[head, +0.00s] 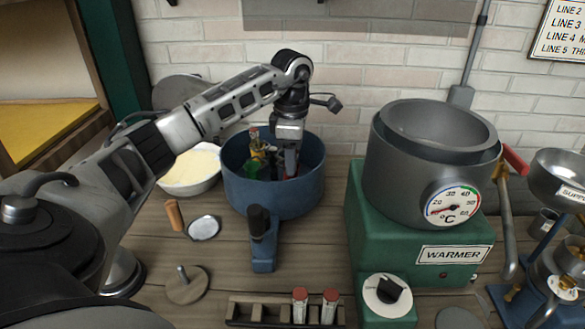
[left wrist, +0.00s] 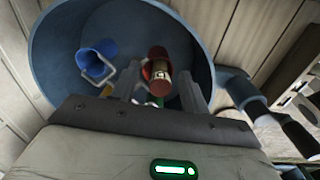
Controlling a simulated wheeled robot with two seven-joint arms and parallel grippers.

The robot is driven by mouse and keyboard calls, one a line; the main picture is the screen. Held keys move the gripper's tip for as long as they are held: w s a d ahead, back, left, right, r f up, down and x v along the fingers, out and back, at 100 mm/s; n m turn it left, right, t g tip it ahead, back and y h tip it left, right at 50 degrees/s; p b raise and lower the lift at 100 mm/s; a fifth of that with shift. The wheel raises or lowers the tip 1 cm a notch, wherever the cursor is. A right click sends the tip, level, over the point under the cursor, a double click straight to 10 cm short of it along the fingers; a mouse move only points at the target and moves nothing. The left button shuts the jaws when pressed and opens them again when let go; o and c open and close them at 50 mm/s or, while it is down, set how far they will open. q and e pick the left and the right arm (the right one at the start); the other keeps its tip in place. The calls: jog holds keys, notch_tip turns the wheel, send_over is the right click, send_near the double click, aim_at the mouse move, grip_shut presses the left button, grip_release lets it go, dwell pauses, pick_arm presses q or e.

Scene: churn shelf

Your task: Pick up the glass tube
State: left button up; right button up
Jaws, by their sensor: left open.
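A tube with a red cap and a pale label band (left wrist: 160,72) is in the blue pot (left wrist: 55,45), seen in the left wrist view between my open fingers. Whether the fingers touch it I cannot tell. My left gripper (head: 290,165) reaches down into the blue pot (head: 245,200) in the head view, and its fingertips (left wrist: 158,92) show in the left wrist view. Two similar red-capped tubes, one (head: 300,307) and another (head: 330,307), stand in the wooden rack (head: 262,312). My right gripper is not in view.
A blue cup (left wrist: 95,58) and other small items share the pot, whose handle (head: 263,245) points forward. A white bowl (head: 190,172) stands left of it. The green warmer (head: 440,235) with a grey vessel (head: 400,165) stands on the right.

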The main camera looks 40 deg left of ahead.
pick_arm(q)
grip_shut()
notch_tip(320, 180, up, 10)
jog(key=shift+r, duration=0.1)
dwell(0.5)
